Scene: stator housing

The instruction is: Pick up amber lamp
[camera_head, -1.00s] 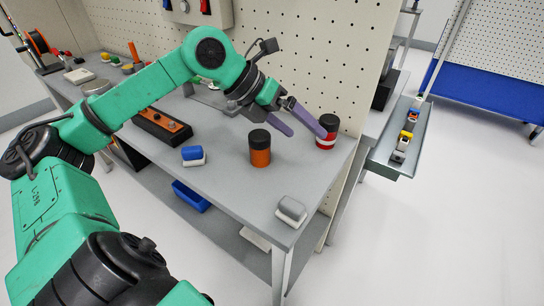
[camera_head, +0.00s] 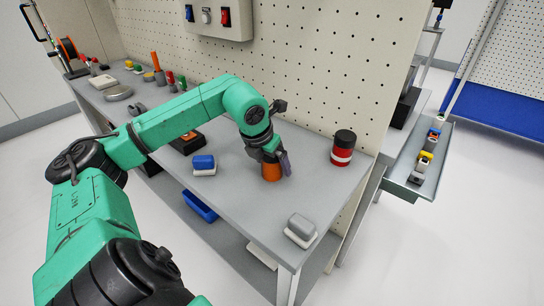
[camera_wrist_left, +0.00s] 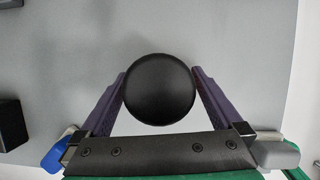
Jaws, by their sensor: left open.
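The amber lamp (camera_head: 271,172) is an orange cylinder standing upright on the grey table, its upper part hidden behind my left gripper in the head view. In the left wrist view its round black cap (camera_wrist_left: 159,90) shows from above. My left gripper (camera_head: 280,163) is pointed down at the lamp. Its purple fingers are open, one on each side of the cap in the left wrist view. They are very close to it; I cannot tell if they touch. My right gripper is not in view.
A red cylinder with a white band and black cap (camera_head: 343,148) stands to the right. A blue-and-white block (camera_head: 204,165) lies left, a grey-and-white block (camera_head: 300,230) near the front corner. The pegboard (camera_head: 310,60) rises behind. The table (camera_head: 235,205) in front of the lamp is clear.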

